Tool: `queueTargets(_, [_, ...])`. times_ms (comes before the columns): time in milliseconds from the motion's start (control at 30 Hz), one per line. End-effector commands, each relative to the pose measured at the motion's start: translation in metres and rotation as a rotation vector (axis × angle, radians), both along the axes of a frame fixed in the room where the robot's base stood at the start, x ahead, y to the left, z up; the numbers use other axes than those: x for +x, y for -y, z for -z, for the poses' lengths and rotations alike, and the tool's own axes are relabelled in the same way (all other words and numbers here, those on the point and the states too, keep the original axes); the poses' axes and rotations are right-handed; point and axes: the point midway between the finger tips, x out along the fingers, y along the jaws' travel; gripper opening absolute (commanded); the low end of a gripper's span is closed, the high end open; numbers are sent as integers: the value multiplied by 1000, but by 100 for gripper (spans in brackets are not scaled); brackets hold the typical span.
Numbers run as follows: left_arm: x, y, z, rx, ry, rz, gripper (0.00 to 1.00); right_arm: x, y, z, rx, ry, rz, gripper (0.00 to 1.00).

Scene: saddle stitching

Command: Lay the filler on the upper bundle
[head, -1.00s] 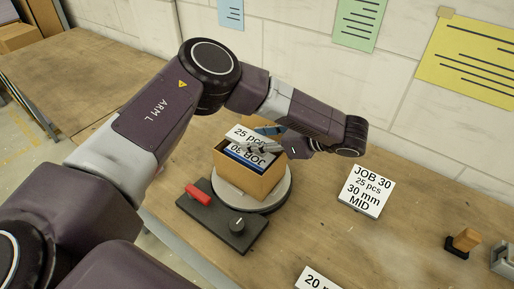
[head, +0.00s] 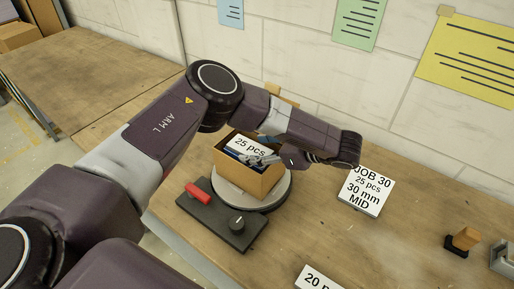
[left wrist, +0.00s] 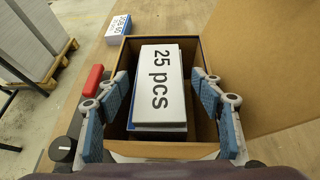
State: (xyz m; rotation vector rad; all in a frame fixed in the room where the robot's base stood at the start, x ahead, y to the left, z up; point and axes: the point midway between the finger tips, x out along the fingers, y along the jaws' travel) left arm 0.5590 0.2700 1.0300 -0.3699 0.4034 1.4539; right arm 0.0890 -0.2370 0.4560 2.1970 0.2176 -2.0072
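A white-topped bundle marked "25 pcs" (head: 250,146) lies in the open brown box (head: 262,185); it also shows in the left wrist view (left wrist: 161,82), with a blue edge below it. My left gripper (head: 266,157) is over the box. In the left wrist view its fingers (left wrist: 160,108) are wide apart, one on each side of the bundle, with gaps to it. The gripper is open and empty. I cannot pick out a separate filler in these frames. What lies under the top bundle is hidden. My right gripper is not in view.
The box stands on a round turntable (head: 224,192) beside a dark panel with a red handle (head: 198,193) and a knob. A "JOB 30" block (head: 368,192) lies to the right; another labelled block (head: 318,279) is at the front. The table between is clear.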

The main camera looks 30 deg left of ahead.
Motion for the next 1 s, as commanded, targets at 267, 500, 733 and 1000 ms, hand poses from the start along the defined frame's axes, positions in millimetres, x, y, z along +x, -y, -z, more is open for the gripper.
queueTargets(267, [0, 1, -5, 0, 0, 1, 61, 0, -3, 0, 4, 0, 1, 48])
queueTargets(500, [-1, 39, -25, 2, 4, 6, 61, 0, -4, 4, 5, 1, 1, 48])
queueTargets(733, [-6, 81, -47, 2, 4, 3, 61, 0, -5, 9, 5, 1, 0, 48])
queueTargets(1000, [-9, 104, -59, 1, 0, 0, 61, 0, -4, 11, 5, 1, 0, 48])
